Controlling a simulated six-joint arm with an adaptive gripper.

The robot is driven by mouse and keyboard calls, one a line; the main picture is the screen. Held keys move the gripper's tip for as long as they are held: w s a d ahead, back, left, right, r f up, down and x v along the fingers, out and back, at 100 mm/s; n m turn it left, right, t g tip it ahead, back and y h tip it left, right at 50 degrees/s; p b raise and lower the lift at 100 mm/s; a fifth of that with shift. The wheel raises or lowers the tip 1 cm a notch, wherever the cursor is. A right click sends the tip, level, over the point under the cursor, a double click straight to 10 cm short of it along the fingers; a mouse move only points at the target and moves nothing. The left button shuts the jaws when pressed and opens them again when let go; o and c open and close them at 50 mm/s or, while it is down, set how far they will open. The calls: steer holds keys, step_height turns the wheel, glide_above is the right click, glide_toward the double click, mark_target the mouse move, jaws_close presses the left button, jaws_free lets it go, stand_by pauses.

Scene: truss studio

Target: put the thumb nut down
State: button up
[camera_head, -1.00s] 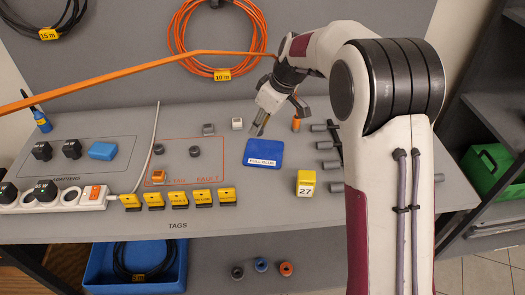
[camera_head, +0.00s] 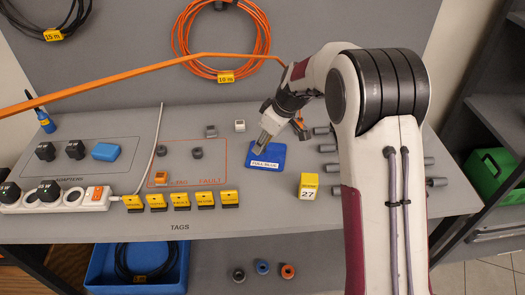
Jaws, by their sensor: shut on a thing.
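My gripper (camera_head: 260,145) reaches down over the upper left part of a blue pad (camera_head: 277,162) with a white label. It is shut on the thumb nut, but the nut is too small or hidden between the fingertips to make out. The fingertips are at or just above the pad; I cannot tell whether they touch it.
A yellow block marked 27 (camera_head: 308,186) stands right of the pad. Grey cylinders (camera_head: 328,148) lie behind it, partly hidden by my arm. Yellow tags (camera_head: 181,200) line the front edge. An orange-outlined fault area (camera_head: 210,178) lies left of the pad.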

mark_target(265, 147)
steer(key=shift+f, duration=1.7)
steer(key=shift+f, duration=0.15)
steer(key=o, duration=1)
steer(key=v, duration=1.2)
steer(key=shift+r, duration=0.2)
